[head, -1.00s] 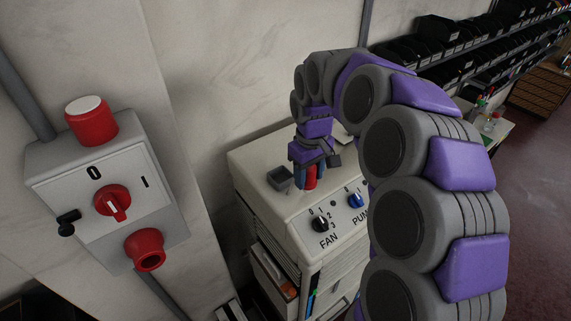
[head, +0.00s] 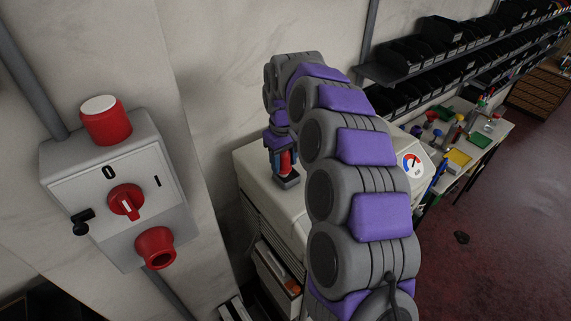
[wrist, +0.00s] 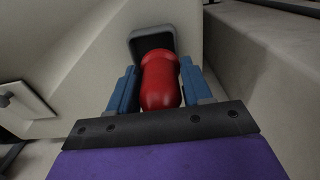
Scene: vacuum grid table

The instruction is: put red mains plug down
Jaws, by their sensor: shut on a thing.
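The red mains plug (head: 286,161) is between the blue fingers of my gripper (head: 284,163), upright over the white cabinet top. In the wrist view the plug (wrist: 160,82) fills the gap between both fingers (wrist: 160,90). A small dark grey holder (head: 287,181) sits on the cabinet top directly below the plug. The holder's rim (wrist: 138,38) shows behind the plug's far end in the wrist view. The plug's far end is hidden, so I cannot tell whether it touches the holder or is inside it.
The white cabinet (head: 258,168) stands against the wall, its right part hidden by my arm. A switch box (head: 118,190) with red fittings is on the wall at left. A gauge (head: 412,165) and a cluttered bench (head: 485,140) are at right, below shelves of black bins (head: 420,65).

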